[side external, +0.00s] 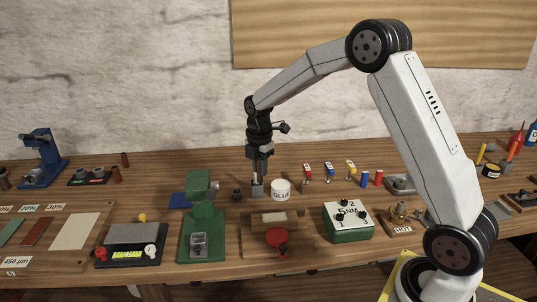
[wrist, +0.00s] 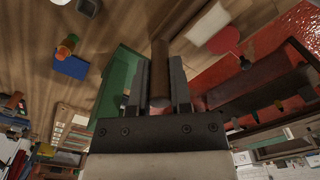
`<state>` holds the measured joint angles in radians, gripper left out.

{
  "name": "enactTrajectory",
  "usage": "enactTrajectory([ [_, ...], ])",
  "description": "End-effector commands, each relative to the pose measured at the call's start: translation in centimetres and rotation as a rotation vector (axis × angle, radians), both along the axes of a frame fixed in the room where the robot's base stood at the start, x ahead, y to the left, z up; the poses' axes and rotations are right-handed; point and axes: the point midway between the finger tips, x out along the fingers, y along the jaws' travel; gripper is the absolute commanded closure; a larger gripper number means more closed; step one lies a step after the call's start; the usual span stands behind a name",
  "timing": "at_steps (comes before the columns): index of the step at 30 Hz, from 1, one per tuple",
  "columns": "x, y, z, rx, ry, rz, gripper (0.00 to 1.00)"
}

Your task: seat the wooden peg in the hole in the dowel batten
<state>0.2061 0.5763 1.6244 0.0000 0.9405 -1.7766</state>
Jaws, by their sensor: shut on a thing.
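My gripper (side external: 258,188) points straight down above the middle of the bench, just left of the white glue pot (side external: 281,189). In the wrist view my gripper (wrist: 160,90) is shut on the wooden peg (wrist: 160,70), a brown rod that sticks out past the fingertips.
A green press (side external: 202,225) stands in front left, beside a blue pad (side external: 180,200). A red round part (side external: 276,237) sits before the pale bar. A small dark block (side external: 237,194) lies just left of the gripper.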

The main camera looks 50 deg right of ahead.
Motion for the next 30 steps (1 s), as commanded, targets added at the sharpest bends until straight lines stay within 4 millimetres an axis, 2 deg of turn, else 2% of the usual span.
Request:
enactTrajectory([
  [3, -1.0, 0.2, 0.5, 0.0, -0.001, 0.0, 1.0],
  [10, -2.0, 0.3, 0.9, 0.0, 0.0, 0.0, 1.0],
  [30, -2.2, 0.4, 1.0, 0.0, 0.0, 0.0, 1.0],
])
